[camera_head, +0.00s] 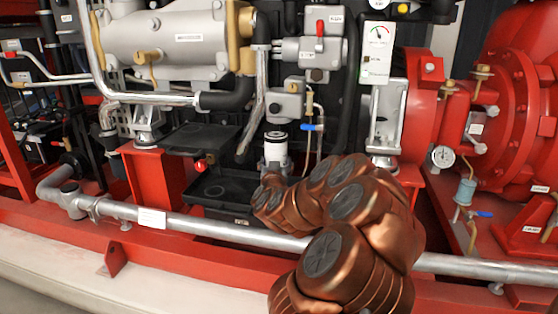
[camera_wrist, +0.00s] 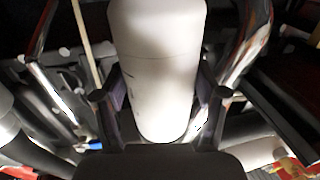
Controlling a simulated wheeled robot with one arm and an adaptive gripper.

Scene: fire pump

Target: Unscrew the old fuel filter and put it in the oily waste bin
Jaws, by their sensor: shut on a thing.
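The white cylindrical fuel filter (camera_head: 275,151) is upright near the middle of the head view, its dark top end showing. It appears apart from and below the grey filter housing (camera_head: 286,101). My gripper (camera_head: 274,165) is shut on the filter's lower part. In the wrist view the filter (camera_wrist: 158,50) fills the middle, with the dark fingers of my gripper (camera_wrist: 160,108) on either side of it. My copper-coloured arm hides part of the area below and right. I see no oily waste bin in either view.
A black open tray (camera_head: 215,188) lies below and left of the filter. A silver pipe (camera_head: 200,225) runs across the front. A blue-handled valve (camera_head: 312,127) and thin lines hang close to the filter's right. A black hose (camera_head: 232,97) is up and left.

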